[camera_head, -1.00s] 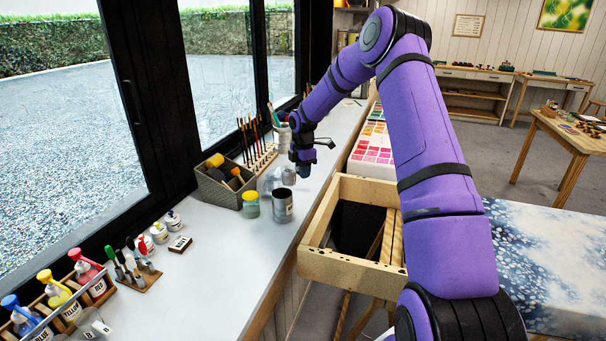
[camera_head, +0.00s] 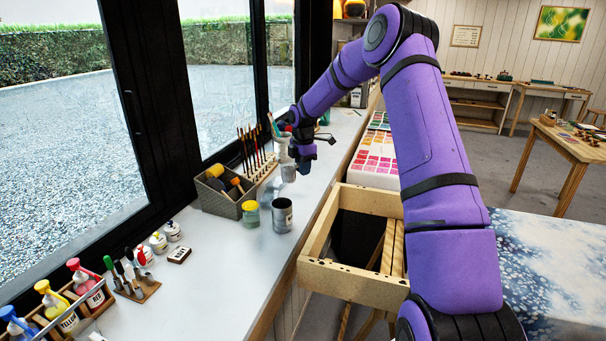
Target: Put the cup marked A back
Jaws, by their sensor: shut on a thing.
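My gripper (camera_head: 302,163) hangs over the white windowsill counter, pointing down beyond a grey tin. It is shut on a small pale grey cup (camera_head: 288,173), which shows just left of and below the fingers. The fingertips are small and partly hidden, and no letter A can be read on the cup from here. I cannot tell whether the cup touches the counter.
A grey tin (camera_head: 282,216) and a yellow-lidded jar (camera_head: 250,214) stand in front of my gripper. A grey basket (camera_head: 222,199) and a brush rack (camera_head: 258,170) are to its left. A wooden frame (camera_head: 345,271) is at right. The front counter (camera_head: 215,275) has bare room.

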